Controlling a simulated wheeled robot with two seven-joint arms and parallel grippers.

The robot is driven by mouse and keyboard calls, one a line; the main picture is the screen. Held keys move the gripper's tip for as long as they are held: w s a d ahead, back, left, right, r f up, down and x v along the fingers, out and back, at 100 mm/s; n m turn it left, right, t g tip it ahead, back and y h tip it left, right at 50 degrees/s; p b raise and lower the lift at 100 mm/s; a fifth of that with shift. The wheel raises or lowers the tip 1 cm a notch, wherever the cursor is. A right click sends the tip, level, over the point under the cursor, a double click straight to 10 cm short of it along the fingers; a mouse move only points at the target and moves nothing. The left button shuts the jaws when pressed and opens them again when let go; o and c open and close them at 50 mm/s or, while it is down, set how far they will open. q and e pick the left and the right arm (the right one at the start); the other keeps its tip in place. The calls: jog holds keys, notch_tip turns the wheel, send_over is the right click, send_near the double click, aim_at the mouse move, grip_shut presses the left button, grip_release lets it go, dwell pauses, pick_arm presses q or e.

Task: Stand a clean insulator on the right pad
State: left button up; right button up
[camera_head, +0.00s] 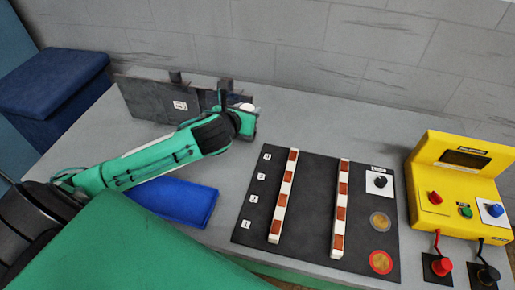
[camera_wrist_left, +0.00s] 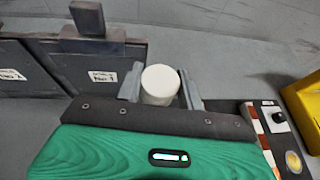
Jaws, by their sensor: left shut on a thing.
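A white round insulator (camera_wrist_left: 160,84) shows its top between the fingers of my left gripper (camera_wrist_left: 161,88) in the left wrist view. The gripper is shut on it, beside the dark labelled bins at the back. In the head view my left gripper (camera_head: 242,108) is at the back middle of the table, and only a bit of the white insulator (camera_head: 247,106) shows. The black board (camera_head: 310,215) carries two round pads at its right: a grey-rimmed one (camera_head: 380,221) and a red-rimmed one (camera_head: 381,262). Both look bare. My right gripper is out of view.
Two white rails with brown blocks (camera_head: 284,195) (camera_head: 341,207) stand on the board. A yellow tester (camera_head: 455,190) with red and black plugs stands at the right. A blue tray (camera_head: 172,201) lies under my left arm. Dark bins (camera_head: 150,100) stand at the back left.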

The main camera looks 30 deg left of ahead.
aim_at(249, 160)
pick_arm(q)
notch_tip(249, 160, down, 20)
jog(key=shift+r+p, duration=0.2)
jog(key=shift+p, duration=0.25)
jog(key=shift+f, duration=0.1)
jog(key=o, duration=1)
